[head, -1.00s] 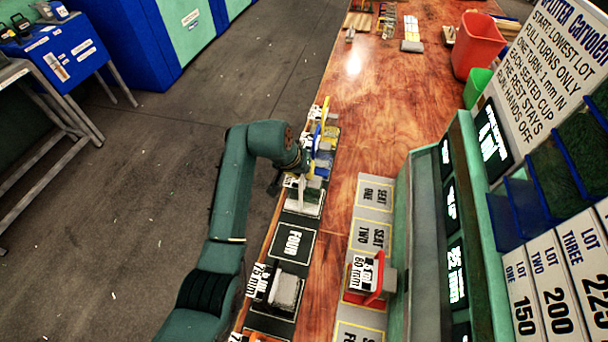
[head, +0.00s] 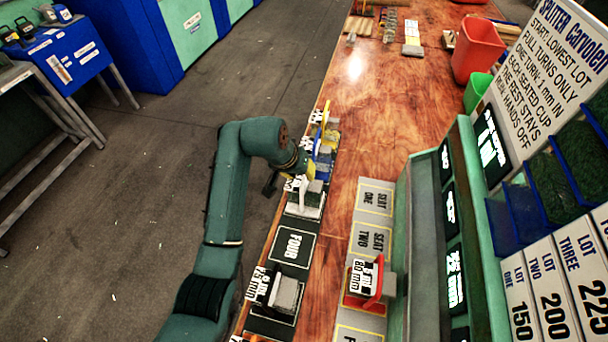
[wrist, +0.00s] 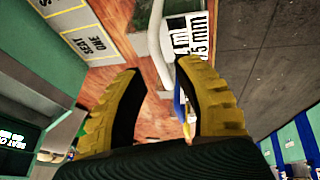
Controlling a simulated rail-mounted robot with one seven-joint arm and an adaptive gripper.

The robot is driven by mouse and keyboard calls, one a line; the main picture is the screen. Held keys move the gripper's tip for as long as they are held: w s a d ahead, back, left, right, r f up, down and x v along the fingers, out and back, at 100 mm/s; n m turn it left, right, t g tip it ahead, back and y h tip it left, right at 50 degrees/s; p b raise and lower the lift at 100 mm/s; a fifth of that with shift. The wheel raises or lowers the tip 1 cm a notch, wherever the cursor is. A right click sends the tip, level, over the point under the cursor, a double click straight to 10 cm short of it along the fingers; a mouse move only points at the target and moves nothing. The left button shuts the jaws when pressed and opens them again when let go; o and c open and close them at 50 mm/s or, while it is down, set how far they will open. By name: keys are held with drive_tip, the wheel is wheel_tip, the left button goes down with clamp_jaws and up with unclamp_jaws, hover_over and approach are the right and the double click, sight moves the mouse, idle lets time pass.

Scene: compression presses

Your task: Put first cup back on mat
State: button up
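My gripper (wrist: 160,75) shows in the wrist view with its two yellow-padded fingers apart and nothing clearly between the tips. In the head view my gripper (head: 299,172) is over the left strip of the table, close to a white-handled cup (head: 304,208). That cup stands on the dark mat (head: 292,247), on the place beyond FOUR. Its white handle (wrist: 155,35) appears just past the fingertips in the wrist view. A blue cup (head: 322,160) and a yellow-handled cup (head: 330,137) stand farther along the mat, partly hidden. I cannot tell which is the first cup.
SEAT ONE (head: 375,197) is bare. A black-handled cup (head: 274,291) stands nearer on the mat. The green press housing (head: 425,220) borders the seats. Bare wood lies between mat and seats.

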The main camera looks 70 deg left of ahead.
drive_tip(key=p+v, duration=0.1)
drive_tip(key=v, duration=0.7)
drive_tip(key=shift+s+r, duration=0.2)
drive_tip(key=shift+r, duration=0.1)
